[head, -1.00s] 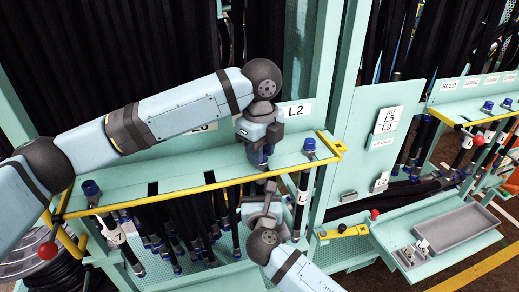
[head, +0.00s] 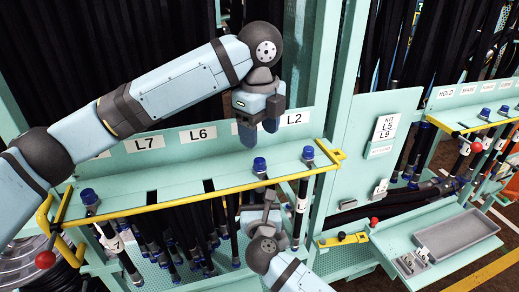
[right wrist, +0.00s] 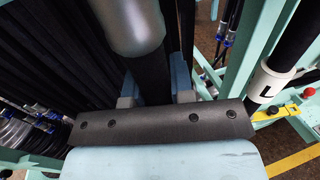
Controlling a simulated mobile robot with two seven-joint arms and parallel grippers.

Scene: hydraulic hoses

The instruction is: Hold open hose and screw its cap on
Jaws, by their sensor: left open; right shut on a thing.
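A blue cap (head: 260,166) sits upright at the top of a hose end at the yellow-edged rack, below my left gripper. My left gripper (head: 260,133) is open and empty, its two blue fingers pointing down, apart from the cap. My right gripper (head: 264,208) is below the rack, shut on the black hose. In the right wrist view this hose (right wrist: 152,78) runs between the fingers, with a grey metal fitting (right wrist: 130,22) above it. The cap is not visible in that view. How tightly it sits on the fitting cannot be told.
Another blue-capped hose (head: 308,155) stands close on the right, and one (head: 89,197) at the rack's left end. A yellow rail (head: 180,193) runs along the front edge. Several hoses hang below. A grey tray (head: 457,233) lies at the right.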

